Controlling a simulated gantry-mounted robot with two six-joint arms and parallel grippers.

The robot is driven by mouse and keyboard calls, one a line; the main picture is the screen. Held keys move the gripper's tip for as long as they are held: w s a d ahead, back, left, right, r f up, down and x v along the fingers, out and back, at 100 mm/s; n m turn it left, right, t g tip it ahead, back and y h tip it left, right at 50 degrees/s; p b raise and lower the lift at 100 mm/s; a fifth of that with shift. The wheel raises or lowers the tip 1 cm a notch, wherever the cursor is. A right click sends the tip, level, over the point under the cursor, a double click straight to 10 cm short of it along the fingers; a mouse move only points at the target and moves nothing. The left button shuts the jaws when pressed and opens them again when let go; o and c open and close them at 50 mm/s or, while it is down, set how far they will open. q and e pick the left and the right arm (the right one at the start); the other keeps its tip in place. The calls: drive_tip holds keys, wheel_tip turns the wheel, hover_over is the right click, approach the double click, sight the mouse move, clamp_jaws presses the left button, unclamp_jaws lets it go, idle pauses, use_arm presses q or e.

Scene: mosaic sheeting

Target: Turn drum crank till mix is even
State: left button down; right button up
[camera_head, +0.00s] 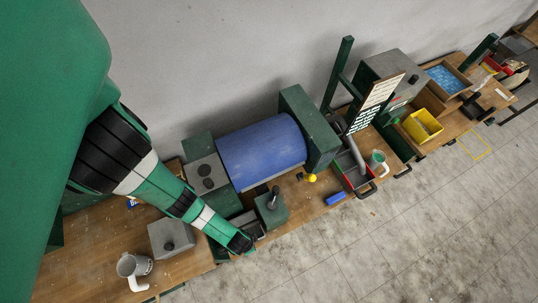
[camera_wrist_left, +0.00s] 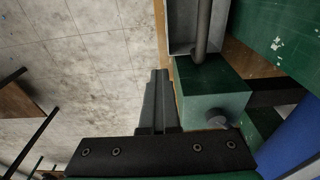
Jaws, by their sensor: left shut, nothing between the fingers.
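The blue drum (camera_head: 262,152) lies on its side between green end housings on the wooden bench; its edge shows in the left wrist view (camera_wrist_left: 297,145). A green block (camera_head: 271,214) with an upright dark handle stands in front of it. I cannot tell for sure which part is the crank. My left gripper (camera_head: 245,245) is shut and empty at the bench's front edge, left of and below that block. In the left wrist view the closed fingers (camera_wrist_left: 158,100) are apart from a green block (camera_wrist_left: 210,85) with a grey knob (camera_wrist_left: 217,121). The drum's contents are hidden.
A grey box (camera_head: 171,238) and a mug (camera_head: 134,266) stand at the left. A yellow ball (camera_head: 311,178), a blue piece (camera_head: 335,198) and a green mug (camera_head: 377,159) are to the right. A yellow bin (camera_head: 422,125) is farther right. The floor (camera_head: 400,240) in front is clear.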

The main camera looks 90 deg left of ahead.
use_arm(q)
drive_tip(key=c, duration=1.6)
unclamp_jaws()
drive_tip(key=c, duration=1.1)
unclamp_jaws()
